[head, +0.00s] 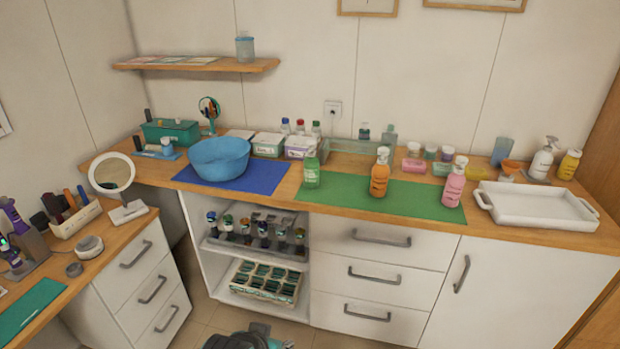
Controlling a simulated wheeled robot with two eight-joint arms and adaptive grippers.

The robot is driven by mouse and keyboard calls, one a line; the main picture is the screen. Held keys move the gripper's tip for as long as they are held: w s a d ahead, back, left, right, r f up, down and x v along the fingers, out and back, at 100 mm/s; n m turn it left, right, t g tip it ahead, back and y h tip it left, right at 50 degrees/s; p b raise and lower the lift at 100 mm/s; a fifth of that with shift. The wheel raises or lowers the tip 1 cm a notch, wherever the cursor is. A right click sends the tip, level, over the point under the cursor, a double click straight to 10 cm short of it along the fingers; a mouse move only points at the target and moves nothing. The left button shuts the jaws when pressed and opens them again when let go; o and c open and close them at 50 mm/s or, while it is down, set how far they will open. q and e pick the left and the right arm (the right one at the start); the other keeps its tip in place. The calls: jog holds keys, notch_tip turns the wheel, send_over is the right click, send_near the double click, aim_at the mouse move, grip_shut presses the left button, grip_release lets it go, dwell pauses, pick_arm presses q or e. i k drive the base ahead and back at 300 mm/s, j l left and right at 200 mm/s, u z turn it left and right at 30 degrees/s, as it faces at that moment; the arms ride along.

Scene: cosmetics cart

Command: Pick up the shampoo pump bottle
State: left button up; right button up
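Several bottles could be the shampoo pump bottle, and I cannot read their labels. A white bottle with a pump head (542,161) stands upright at the back right, behind the white tray. An orange bottle (379,178) with a pale top and a pink bottle (453,187) with a pale top stand upright on the green mat (416,200). A green bottle (311,173) stands at that mat's left end. A yellow bottle (570,165) stands right of the white one. Neither of my grippers can be made out; no gripper touches any bottle.
A white tray (535,221) stands at the counter's right. A blue basin (219,158) sits on the blue mat (265,176) at left. Small jars and boxes line the wall. A round mirror (112,172) and tools are on the left counter. An open shelf unit (245,243) is below.

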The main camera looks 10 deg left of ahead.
aim_at(378, 180)
jog(key=l, duration=0.65)
jog(key=i+j, duration=0.65)
jog(key=k, duration=0.65)
jog(key=l, duration=1.3)
